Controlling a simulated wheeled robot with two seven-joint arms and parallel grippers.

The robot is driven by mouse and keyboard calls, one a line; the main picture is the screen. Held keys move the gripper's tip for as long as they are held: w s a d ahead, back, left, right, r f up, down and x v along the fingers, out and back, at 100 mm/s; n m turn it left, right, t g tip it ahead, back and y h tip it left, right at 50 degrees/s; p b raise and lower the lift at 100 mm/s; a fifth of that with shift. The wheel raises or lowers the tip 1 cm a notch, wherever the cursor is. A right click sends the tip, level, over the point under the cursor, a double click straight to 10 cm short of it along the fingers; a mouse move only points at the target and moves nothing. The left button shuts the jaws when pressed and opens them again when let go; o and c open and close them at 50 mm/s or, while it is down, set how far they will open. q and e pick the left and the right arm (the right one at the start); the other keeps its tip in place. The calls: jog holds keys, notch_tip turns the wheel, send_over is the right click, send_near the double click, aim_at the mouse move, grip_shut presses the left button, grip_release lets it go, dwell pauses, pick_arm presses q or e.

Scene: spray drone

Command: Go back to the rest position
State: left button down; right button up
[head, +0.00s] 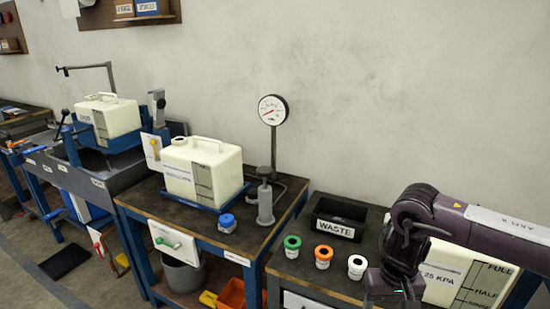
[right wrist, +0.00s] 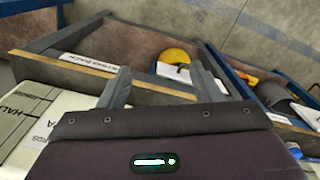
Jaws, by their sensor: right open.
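My right arm (head: 470,215) comes in from the right in the head view, with its wrist bent down in front of a cream tank (head: 470,265) on the right bench. The wrist hides part of that tank, and the fingertips are not clear there. In the right wrist view my right gripper (right wrist: 162,75) is open, its two grey fingers spread with nothing between them. The cream tank's side (right wrist: 30,115) shows at the left of that view. My left gripper is not in view.
A tank (head: 225,170) and a pressure gauge (head: 272,110) stand on the middle bench. Wall behind.

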jog(key=w+a+f+n+t+y, duration=0.1)
jog(key=w+a+f+n+y, duration=0.2)
jog(key=a+f, duration=0.45)
jog(key=w+a+f+n+t+y, duration=0.15)
jog(key=w+a+f+y, duration=0.25)
jog(key=a, duration=0.6)
notch_tip(320, 180, down, 16)
jog(key=s+t, duration=0.1)
jog(key=t, duration=0.2)
jog(key=s+d+f+m+h, duration=0.1)
jog(key=s+d+f+h, duration=0.1)
jog(key=s+d+f, duration=0.5)
jog(key=s+d+f+m+h, duration=0.1)
jog(key=s+d+f, duration=0.1)
jog(key=s+f, duration=0.75)
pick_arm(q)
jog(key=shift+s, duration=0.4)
pick_arm(e)
jog(key=s+d+f+g+h, duration=0.1)
jog(key=s+d+f, duration=0.1)
jog(key=s, duration=0.7)
jog(key=s+d+f+g+h, duration=0.1)
jog(key=s+d+f+g, duration=0.1)
jog(key=s, duration=0.7)
jog(key=s+d+f+g+h, duration=0.1)
jog(key=s+d+f, duration=0.3)
jog(key=s, duration=0.6)
notch_tip(320, 180, down, 2)
jog(key=shift+f+h, duration=0.1)
jog(key=shift+h, duration=0.4)
